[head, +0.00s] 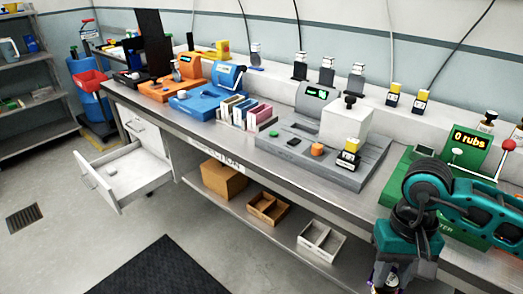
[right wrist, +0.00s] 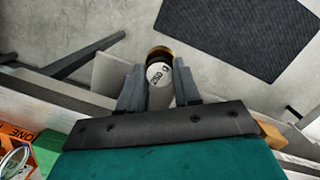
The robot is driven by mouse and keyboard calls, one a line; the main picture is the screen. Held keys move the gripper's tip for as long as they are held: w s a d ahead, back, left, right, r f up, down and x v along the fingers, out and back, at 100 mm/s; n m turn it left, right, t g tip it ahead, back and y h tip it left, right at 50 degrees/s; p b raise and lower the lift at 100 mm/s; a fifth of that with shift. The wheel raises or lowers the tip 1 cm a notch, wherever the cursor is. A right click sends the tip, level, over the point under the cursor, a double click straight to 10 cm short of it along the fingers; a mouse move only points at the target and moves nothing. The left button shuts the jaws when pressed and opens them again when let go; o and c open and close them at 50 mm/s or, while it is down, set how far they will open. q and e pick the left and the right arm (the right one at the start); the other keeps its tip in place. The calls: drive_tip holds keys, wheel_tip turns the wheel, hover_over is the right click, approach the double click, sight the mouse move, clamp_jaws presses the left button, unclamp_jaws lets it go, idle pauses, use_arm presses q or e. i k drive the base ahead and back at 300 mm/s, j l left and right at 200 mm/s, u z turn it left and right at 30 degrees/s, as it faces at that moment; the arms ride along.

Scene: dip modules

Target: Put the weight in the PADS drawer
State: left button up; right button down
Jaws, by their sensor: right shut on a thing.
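My right gripper (head: 388,278) points down in front of the bench at the lower right of the head view. In the right wrist view its two dark fingers (right wrist: 159,88) are shut on a small round thing, the weight (right wrist: 158,72), with a pale marked face and a dark and gold edge. In the head view the weight is hard to make out. An open white drawer (head: 100,201) sticks out under the left end of the bench, with a small pale item (head: 112,170) inside. I cannot read a PADS label on it. My left gripper is not in view.
The long grey bench (head: 290,163) carries orange, blue, grey and green machines. A lower shelf holds a cardboard box (head: 223,180) and two open trays. A dark mat (head: 160,270) lies on the floor. The floor between the mat and the drawer is clear.

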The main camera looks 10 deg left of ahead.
sight(125, 187)
drive_tip(key=i+j, duration=0.2)
drive_tip(key=j, duration=0.4)
drive_tip(key=i+j+u, duration=0.15)
drive_tip(key=j, duration=0.45)
drive_tip(key=i+j, duration=0.25)
drive_tip(key=j, duration=0.3)
drive_tip(key=i+j+u, duration=0.15)
drive_tip(key=j, duration=0.45)
drive_tip(key=i+j, duration=0.35)
drive_tip(key=j, duration=0.2)
drive_tip(key=i+j+u, duration=0.1)
drive_tip(key=i+j, duration=0.15)
drive_tip(key=j, duration=0.3)
drive_tip(key=i+j+u, duration=0.1)
drive_tip(key=i+j, duration=0.15)
drive_tip(key=j, duration=0.25)
drive_tip(key=i+j, duration=0.3)
drive_tip(key=j, duration=0.2)
drive_tip(key=u, duration=0.05)
